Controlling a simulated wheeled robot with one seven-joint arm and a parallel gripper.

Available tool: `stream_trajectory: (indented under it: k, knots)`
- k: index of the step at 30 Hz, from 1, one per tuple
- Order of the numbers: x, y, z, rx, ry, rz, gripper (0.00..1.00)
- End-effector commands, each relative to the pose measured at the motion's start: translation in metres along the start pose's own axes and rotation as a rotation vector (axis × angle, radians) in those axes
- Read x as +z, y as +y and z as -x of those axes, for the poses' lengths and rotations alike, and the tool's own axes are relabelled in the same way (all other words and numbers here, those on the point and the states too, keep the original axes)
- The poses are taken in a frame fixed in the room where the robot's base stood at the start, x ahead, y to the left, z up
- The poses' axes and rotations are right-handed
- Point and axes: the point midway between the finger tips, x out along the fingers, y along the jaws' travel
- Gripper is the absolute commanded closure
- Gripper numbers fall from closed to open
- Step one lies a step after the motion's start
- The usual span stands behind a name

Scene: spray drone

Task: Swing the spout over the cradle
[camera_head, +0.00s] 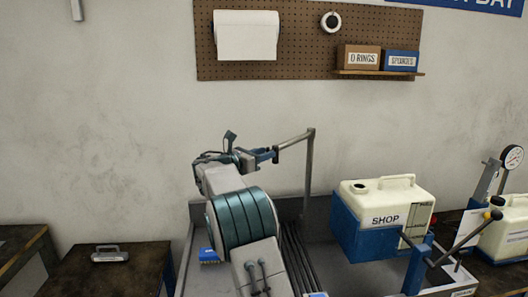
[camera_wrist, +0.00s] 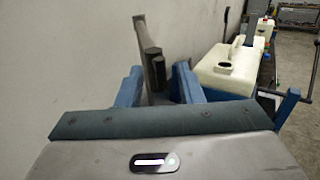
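The spout (camera_head: 297,139) is a grey pipe arm reaching left from the top of an upright post in the grey basin. It also shows in the wrist view (camera_wrist: 140,38), with a dark end piece hanging toward my fingers. The blue cradle (camera_head: 360,240) stands right of the post and holds a cream tank marked SHOP (camera_head: 400,197). My gripper (camera_head: 272,154) is at the spout's free left end. In the wrist view its blue fingers (camera_wrist: 157,88) stand apart, with the dark end piece between or just beyond them; contact cannot be told. The spout points away from the cradle.
The grey basin (camera_head: 205,280) lies below my arm. A gauge stand (camera_head: 513,157) and another cream tank (camera_head: 510,235) are farther right. The wall behind is close. Air above the SHOP tank is clear.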

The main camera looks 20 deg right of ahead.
Motion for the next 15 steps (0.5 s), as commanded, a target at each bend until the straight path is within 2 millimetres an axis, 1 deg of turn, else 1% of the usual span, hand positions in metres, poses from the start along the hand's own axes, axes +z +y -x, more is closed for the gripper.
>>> stream_trajectory:
  k: [3,11,12,14,15]
  knots:
    - [-0.0004,0.0001,-0.0056,0.0,0.0,0.001,0.66]
    - [-0.0008,0.0002,-0.006,0.001,0.0,0.001,0.66]
    - [-0.0007,0.0002,-0.0059,0.001,0.0,0.001,0.77]
    - [-0.0007,0.0002,-0.0058,0.001,0.0,0.001,0.94]
    - [-0.0006,0.0002,-0.0058,0.001,0.0,0.001,1.0]
